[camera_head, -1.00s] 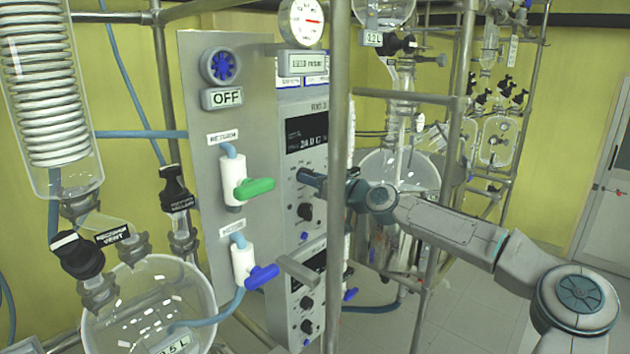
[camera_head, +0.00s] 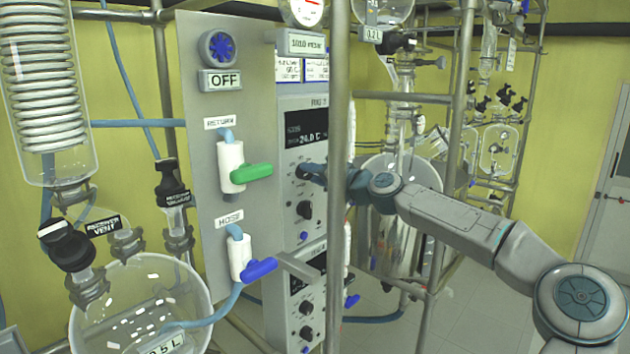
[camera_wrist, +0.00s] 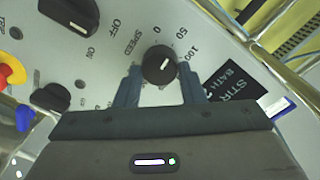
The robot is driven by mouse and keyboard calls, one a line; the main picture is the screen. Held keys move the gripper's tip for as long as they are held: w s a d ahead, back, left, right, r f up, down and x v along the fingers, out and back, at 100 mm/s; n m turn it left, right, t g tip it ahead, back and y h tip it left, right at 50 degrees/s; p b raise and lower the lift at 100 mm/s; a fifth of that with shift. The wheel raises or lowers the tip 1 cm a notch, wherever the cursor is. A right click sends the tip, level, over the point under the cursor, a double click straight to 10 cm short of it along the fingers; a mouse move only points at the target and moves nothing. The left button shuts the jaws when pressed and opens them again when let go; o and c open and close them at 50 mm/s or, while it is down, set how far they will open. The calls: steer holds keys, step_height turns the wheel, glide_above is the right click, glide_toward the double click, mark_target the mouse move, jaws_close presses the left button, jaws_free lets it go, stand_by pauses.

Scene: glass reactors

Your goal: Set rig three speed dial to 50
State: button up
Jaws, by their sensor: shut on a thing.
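The speed dial (camera_wrist: 159,63) is a round black knob with a short white pointer mark, on a pale panel in the wrist view. The scale around it reads 0, 50 (camera_wrist: 180,33) and 100, with "SPEED" printed to its left. The pointer aims up and right, roughly between 50 and 100; its exact reading is unclear. My gripper (camera_wrist: 161,78) has one finger on each side of the knob and is shut on it. In the head view my gripper (camera_head: 311,174) is at the instrument panel (camera_head: 294,150), just under the 24.0 °C display, and covers the dial.
A metal upright (camera_head: 337,120) crosses in front of my arm. A green valve handle (camera_head: 250,173) and a blue one (camera_head: 259,269) stick out left of the panel. A larger black knob (camera_wrist: 72,14) with OFF and ON marks sits near the dial. Glass vessels stand on both sides.

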steer(key=shift+m, duration=0.5)
steer(key=o, duration=1)
step_height(320, 180, up, 4)
steer(key=shift+w+r+b, duration=0.1)
steer(key=shift+w+b, duration=0.05)
steer(key=shift+b, duration=0.25)
steer(key=s+d+r+b, duration=0.1)
steer(key=s+d+r, duration=0.2)
steer(key=d+r, duration=0.3)
steer(key=d, duration=0.5)
steer(key=shift+s+d+r+b, duration=0.15)
steer(key=shift+r+b, duration=0.25)
